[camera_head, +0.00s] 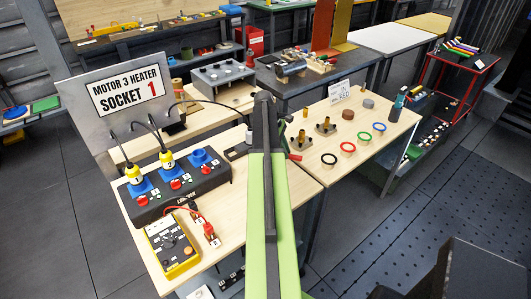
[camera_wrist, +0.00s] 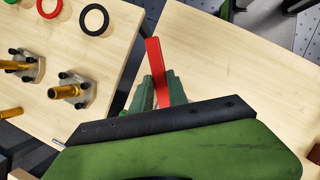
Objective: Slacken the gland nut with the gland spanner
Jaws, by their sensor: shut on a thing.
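My gripper (camera_wrist: 160,92) is shut on a red bar, which I take to be the gland spanner (camera_wrist: 154,58); its far end points up in the wrist view. In the head view the red piece (camera_head: 296,157) shows just right of my arm, and the rest is hidden. Brass glands on grey flanged plates stand on the right-hand wooden table: one near (camera_wrist: 68,91) and one farther left (camera_wrist: 32,66) in the wrist view. They also show in the head view (camera_head: 301,142). The spanner is apart from both glands. I cannot tell which one bears the gland nut.
A black ring (camera_wrist: 94,19) and other coloured rings lie beyond the glands. A gap parts the two wooden tables. The left table holds a socket box (camera_head: 180,190) and a yellow meter (camera_head: 171,245). A small sign (camera_head: 339,91) stands behind the glands.

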